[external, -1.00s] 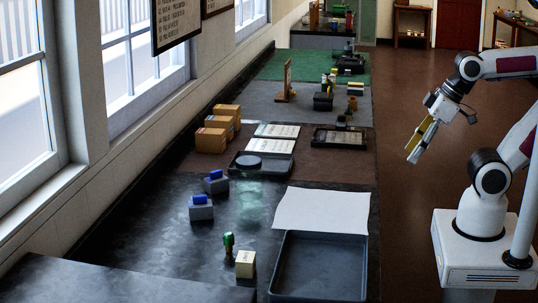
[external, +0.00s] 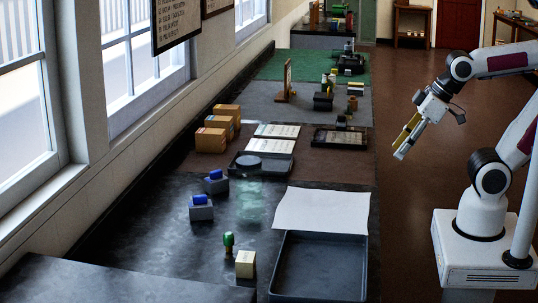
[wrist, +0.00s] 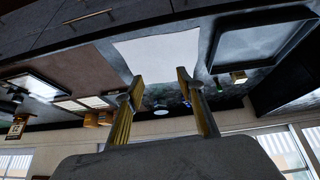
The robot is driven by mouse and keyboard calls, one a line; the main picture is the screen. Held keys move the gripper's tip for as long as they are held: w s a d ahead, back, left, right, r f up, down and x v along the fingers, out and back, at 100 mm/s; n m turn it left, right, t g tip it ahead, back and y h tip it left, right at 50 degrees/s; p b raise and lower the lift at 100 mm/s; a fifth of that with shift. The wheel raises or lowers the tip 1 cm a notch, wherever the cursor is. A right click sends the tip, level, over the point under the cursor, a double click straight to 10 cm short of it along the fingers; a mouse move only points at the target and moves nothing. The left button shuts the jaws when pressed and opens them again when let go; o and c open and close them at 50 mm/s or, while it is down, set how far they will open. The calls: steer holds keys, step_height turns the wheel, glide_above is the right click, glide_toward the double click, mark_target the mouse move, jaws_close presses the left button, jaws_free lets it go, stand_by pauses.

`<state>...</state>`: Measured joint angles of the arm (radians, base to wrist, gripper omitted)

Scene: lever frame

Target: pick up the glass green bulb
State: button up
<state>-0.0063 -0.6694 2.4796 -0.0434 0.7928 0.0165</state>
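The glass green bulb (external: 229,239) stands upright on the dark bench near the front, just left of a small cream block (external: 245,264). It has a rounded green top and a lighter, narrow base. In the wrist view a small green spot near the tray is too small to identify surely. My gripper (external: 403,147) is in the air right of the bench, far from the bulb, pointing down and left. In the wrist view its two yellowish fingers (wrist: 157,85) are apart with nothing between them.
A grey tray (external: 320,292) and a white sheet (external: 322,208) lie right of the bulb. Two grey blocks with blue tops (external: 201,206) stand behind it. Cardboard boxes (external: 211,140) and a dark tray with a disc (external: 262,168) are farther back. The bench around the bulb's left is clear.

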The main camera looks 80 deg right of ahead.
steer(key=w+n+t, duration=0.1)
steer(key=w+t, duration=0.1)
steer(key=w, duration=1.2)
steer(key=n+t+y, duration=0.3)
steer(key=n+y, duration=0.3)
steer(key=y, duration=0.2)
glide_toward(229, 242)
steer(key=shift+w+d, duration=0.45)
steer(key=shift+d, duration=0.25)
steer(key=shift+a+f+y, duration=0.3)
steer(key=shift+a+y, duration=0.05)
steer(key=shift+y, duration=0.05)
steer(key=shift+w+a+f+g, duration=0.15)
steer(key=shift+w+a+f, duration=0.1)
steer(key=shift+w+a, duration=0.15)
steer(key=shift+w+a+f+g, duration=0.15)
steer(key=shift+w+a+f, duration=0.15)
steer(key=shift+w, duration=0.25)
